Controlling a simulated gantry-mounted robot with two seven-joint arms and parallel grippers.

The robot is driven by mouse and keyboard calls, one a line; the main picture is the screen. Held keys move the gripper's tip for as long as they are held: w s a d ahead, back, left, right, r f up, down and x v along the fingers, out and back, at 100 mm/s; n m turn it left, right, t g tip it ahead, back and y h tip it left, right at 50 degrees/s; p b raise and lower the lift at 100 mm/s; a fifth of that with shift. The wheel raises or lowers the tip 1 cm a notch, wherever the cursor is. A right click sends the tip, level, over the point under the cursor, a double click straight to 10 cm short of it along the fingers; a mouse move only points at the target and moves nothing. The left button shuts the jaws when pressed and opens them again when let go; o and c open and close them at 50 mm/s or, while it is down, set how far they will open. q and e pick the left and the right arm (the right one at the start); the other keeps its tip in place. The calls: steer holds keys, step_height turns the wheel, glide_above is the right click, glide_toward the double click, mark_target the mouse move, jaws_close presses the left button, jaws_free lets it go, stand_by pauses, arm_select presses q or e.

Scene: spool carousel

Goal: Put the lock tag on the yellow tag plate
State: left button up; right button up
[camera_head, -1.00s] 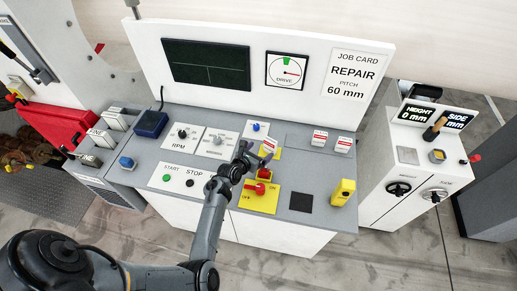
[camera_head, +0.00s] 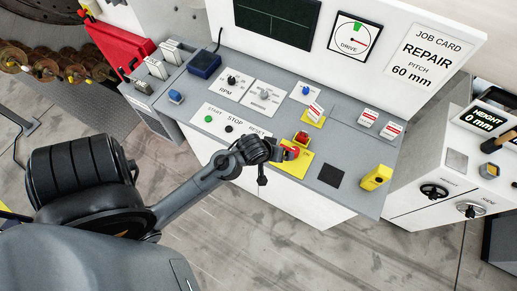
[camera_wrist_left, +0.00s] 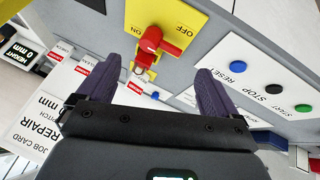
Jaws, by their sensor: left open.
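A white lock tag with a red label (camera_head: 315,110) stands tilted on the small yellow tag plate (camera_head: 313,121) on the grey console. In the left wrist view a tag with a red label (camera_wrist_left: 135,87) shows beyond the red switch, partly hidden. My left gripper (camera_head: 278,156) is over the front of the console, beside the red switch on its yellow ON/OFF plate. In the left wrist view its two dark fingers are spread with nothing between them, and the red switch (camera_wrist_left: 160,42) lies beyond them. My right gripper is not in view.
Two more white tags with red labels (camera_head: 368,117) (camera_head: 391,130) stand right of the tag plate. A black square (camera_head: 330,175) and a yellow block (camera_head: 376,178) are at the front right.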

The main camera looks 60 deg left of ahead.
arm_select(q)
steer(key=s+d+r+m+g+h, duration=0.1)
steer(key=s+d+r+m+g, duration=0.1)
steer(key=s+d+m, duration=0.7)
steer(key=s+r+m, duration=0.1)
steer(key=s, duration=0.2)
steer(key=shift+s+r+g, duration=0.15)
steer(key=shift+r+g, duration=0.05)
steer(key=shift+g, duration=0.2)
step_height(320, 180, up, 5)
steer(key=p, duration=0.5)
steer(key=shift+r, duration=0.1)
stand_by(0.7)
steer(key=shift+c, duration=0.3)
